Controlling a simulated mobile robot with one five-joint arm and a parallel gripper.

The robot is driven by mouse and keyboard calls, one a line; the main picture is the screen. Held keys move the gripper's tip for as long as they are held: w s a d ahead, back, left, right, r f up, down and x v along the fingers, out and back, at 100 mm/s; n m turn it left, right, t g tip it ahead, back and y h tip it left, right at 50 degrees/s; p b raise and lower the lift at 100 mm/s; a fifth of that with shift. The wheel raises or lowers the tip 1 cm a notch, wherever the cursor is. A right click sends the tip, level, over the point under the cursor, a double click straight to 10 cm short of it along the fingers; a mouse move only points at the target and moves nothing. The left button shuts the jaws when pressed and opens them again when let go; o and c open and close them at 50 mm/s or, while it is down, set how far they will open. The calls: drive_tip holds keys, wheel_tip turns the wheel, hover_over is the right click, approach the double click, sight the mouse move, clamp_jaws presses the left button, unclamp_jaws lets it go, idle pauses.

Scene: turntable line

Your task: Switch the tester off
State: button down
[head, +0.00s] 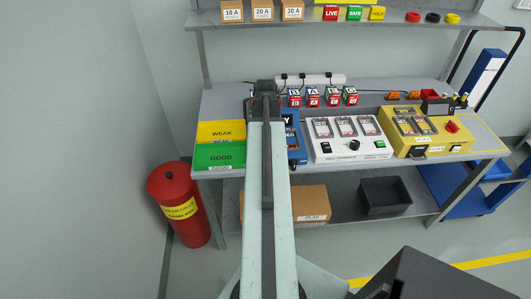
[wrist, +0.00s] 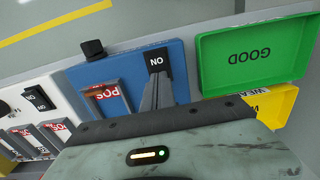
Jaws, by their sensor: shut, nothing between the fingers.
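The tester appears to be the blue box (wrist: 125,72) on the bench. In the head view the blue box (head: 293,152) is partly hidden behind my arm. In the wrist view, which looks upside down, its black switch (wrist: 157,60) carries ON lettering. A slot (wrist: 105,97) with a part marked POS lies beside the switch, and a black knob (wrist: 93,48) stands at its edge. My gripper (wrist: 158,82) is shut and empty, with its fingertips at the lower edge of the switch. I cannot tell whether they touch it. The fingers are hidden in the head view.
A green GOOD tray (head: 220,157) and a yellow WEAK tray (head: 222,130) lie left of the tester. A white charger (head: 347,151) with cells and a yellow unit (head: 436,147) stand to its right. A red bin (head: 180,205) stands on the floor.

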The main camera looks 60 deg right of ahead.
drive_tip(key=shift+r, duration=0.1)
wheel_tip(320, 180, up, 7)
drive_tip(key=p, duration=0.7)
drive_tip(key=w+a+n, duration=0.6)
drive_tip(key=w+a, duration=1.5)
drive_tip(key=a, duration=0.4)
drive_tip(key=a+n, duration=0.4)
drive_tip(key=a, duration=2.1)
drive_tip(key=shift+w+a+n, duration=0.35)
drive_tip(key=shift+w+n, duration=0.05)
